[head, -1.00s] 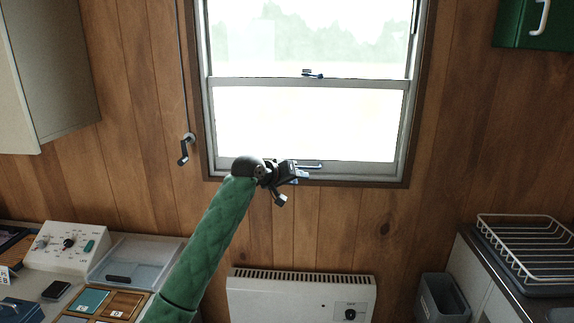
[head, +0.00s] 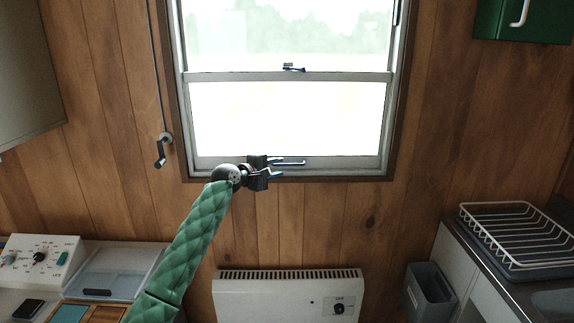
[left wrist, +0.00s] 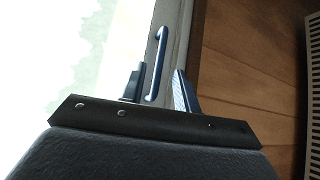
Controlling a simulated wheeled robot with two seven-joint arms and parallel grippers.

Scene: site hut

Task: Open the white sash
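The white sash (head: 286,120) is the lower pane of the window in the head view, and its bottom rail sits at the sill, so it looks closed. A slim blue-grey bar handle (head: 291,162) is on that bottom rail; it also shows in the left wrist view (left wrist: 158,58). My left gripper (head: 276,168) is at the rail by the handle's left part. In the left wrist view my left gripper (left wrist: 158,84) is open, with the near end of the handle between its two fingers. I cannot tell whether they touch it. My right gripper is not in view.
A small latch (head: 293,67) sits on the window's middle rail. A crank handle (head: 161,150) hangs on the wall to the left. A white heater (head: 285,296) stands below the window. A dish rack (head: 515,235) is at right.

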